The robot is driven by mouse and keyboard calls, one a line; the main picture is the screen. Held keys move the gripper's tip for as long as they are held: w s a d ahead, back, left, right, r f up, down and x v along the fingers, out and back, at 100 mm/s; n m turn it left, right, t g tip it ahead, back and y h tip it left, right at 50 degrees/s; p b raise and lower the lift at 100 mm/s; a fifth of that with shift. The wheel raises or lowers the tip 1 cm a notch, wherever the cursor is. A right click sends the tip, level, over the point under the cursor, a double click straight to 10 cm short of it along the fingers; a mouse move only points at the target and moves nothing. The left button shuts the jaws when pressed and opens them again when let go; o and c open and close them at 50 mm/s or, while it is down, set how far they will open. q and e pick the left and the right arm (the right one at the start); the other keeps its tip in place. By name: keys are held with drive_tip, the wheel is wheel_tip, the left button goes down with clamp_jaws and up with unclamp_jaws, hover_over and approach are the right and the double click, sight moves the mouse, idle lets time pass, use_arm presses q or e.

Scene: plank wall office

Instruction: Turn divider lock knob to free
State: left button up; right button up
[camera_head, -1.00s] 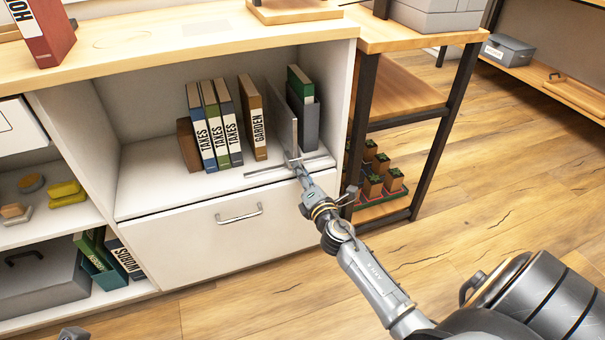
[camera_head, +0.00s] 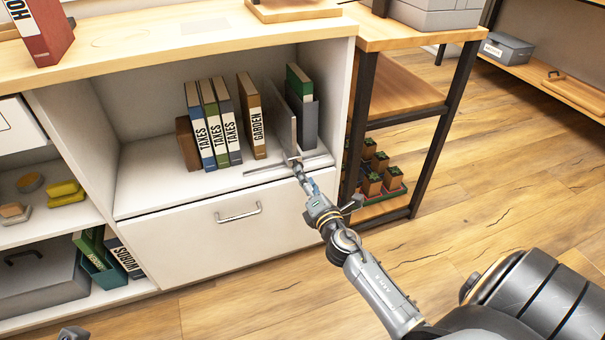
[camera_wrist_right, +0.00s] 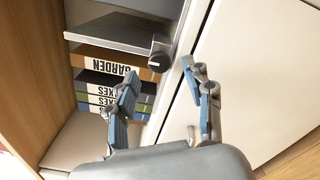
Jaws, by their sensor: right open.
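The divider (camera_head: 281,122) is a thin grey upright plate in the shelf bay, on a rail near its front edge. Its dark round lock knob (camera_wrist_right: 157,62) has a pale line across its face in the right wrist view. My right gripper (camera_wrist_right: 159,71) is open, its blue-padded fingers on either side of the view, with the knob just beyond and between the tips, seemingly apart from them. In the head view, the right gripper (camera_head: 303,176) is at the shelf front and largely covers the knob. A small grey part at the bottom left edge may be my left gripper (camera_head: 73,334).
Several upright books, including a GARDEN book (camera_head: 251,117), stand left of the divider; a green book (camera_head: 299,83) stands right of it. The drawer (camera_head: 190,238) lies below. A black-framed rack (camera_head: 365,110) with potted plants (camera_head: 374,184) stands to the right.

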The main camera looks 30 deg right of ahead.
drive_tip(key=v, duration=0.9)
drive_tip(key=shift+w, duration=0.1)
